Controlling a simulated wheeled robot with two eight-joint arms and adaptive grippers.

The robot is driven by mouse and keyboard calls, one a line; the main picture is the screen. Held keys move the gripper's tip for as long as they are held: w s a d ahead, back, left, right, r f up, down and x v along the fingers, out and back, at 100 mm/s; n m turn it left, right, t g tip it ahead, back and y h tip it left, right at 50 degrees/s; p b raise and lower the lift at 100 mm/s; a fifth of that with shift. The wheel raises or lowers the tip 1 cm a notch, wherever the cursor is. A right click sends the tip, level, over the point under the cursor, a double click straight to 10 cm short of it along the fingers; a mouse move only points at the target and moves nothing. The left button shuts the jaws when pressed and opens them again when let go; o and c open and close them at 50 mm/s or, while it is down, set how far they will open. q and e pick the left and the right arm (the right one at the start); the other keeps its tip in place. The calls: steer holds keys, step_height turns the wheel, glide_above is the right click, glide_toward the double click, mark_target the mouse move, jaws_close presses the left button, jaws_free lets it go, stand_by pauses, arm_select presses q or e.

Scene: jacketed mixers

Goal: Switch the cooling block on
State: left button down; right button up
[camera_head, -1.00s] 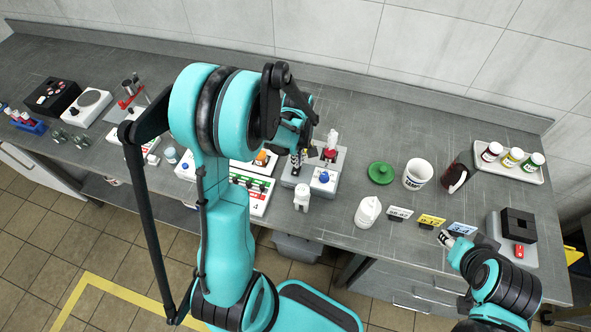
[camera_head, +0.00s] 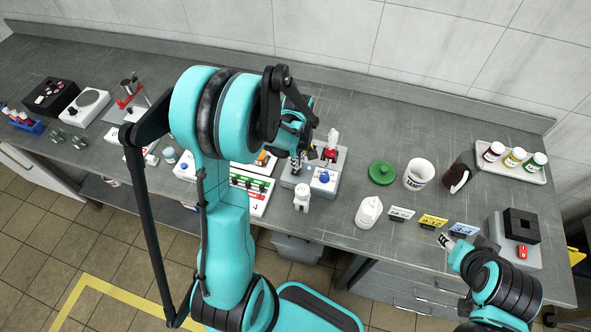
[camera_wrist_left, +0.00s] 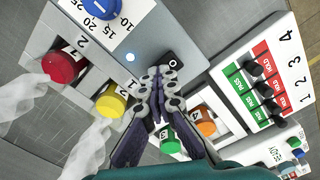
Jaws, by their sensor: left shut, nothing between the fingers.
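The grey block (camera_head: 331,191) with a blue knob (camera_head: 324,176) stands on the bench in the head view. In the left wrist view its sloped face shows the blue knob (camera_wrist_left: 101,6) with a number scale, a small lit blue-white lamp (camera_wrist_left: 130,57) and a black rocker switch (camera_wrist_left: 173,61) marked O. Numbered slots hold red, yellow, green and orange capped vials. My left gripper (camera_wrist_left: 159,74) is shut and empty, its tips right beside the switch; I cannot tell whether they touch it. My right gripper (camera_head: 444,240) is near the bench's front edge, jaws too small to read.
A white panel (camera_wrist_left: 262,80) with rows of black toggles lies close right of the left gripper in the wrist view. A white bottle (camera_head: 369,212), a green lid (camera_head: 382,173), a white cup (camera_head: 418,174) and small label signs (camera_head: 433,221) stand to the right.

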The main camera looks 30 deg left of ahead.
arm_select(q)
steer(key=shift+r+p, duration=2.45)
steer(key=shift+r, duration=1.1)
arm_select(e)
step_height(320, 180, up, 5)
steer(key=shift+f, duration=0.1)
arm_select(q)
steer(key=shift+f, duration=0.1)
